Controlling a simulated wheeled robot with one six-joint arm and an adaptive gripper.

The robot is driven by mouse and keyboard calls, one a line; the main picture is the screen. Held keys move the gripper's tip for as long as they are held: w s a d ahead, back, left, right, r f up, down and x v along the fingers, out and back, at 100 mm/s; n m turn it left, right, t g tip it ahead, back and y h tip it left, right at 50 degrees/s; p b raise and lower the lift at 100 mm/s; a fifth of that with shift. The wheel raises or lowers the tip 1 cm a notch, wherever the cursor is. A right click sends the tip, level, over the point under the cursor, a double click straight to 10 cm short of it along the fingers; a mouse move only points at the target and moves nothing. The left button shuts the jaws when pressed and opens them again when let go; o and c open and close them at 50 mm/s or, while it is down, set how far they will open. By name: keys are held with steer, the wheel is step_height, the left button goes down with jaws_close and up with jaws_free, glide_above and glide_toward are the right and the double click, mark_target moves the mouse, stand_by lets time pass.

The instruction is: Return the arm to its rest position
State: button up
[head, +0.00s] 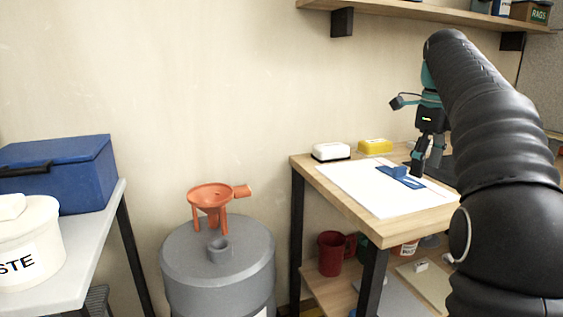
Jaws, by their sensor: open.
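My arm (495,135) comes in from the right edge, covered in a black ribbed sleeve, and arches over the wooden table (385,232). My gripper (428,162) hangs down from it, fingers pointing at the tabletop, and is open. It is just above or beside a blue tool (401,176) with a flat plate and raised block, lying on a white sheet (365,190). I cannot tell whether a fingertip touches the tool or sheet. My arm hides the table's right part.
A white block (331,152) and a yellow block (375,146) sit at the table's back. An orange funnel (211,198) stands on a grey drum (218,265). A blue box (62,172) and a white bucket (30,245) are at left. A wall shelf (420,14) hangs above.

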steer(key=s+a+f+n+t+p, duration=0.15)
steer(key=s+a+f+n, duration=0.25)
steer(key=s+a+n, duration=0.7)
steer(key=s+a+f+n+t, duration=0.1)
steer(key=s+f+n, duration=0.6)
steer(key=n, duration=0.2)
steer(key=s+a+f+n+t+p, duration=0.1)
steer(key=s+a+f+n+t, duration=0.1)
steer(key=s+f+n, duration=0.6)
steer(key=shift+s+a+f+n, duration=0.25)
steer(key=shift+a+n, duration=0.05)
steer(key=shift+n, duration=0.1)
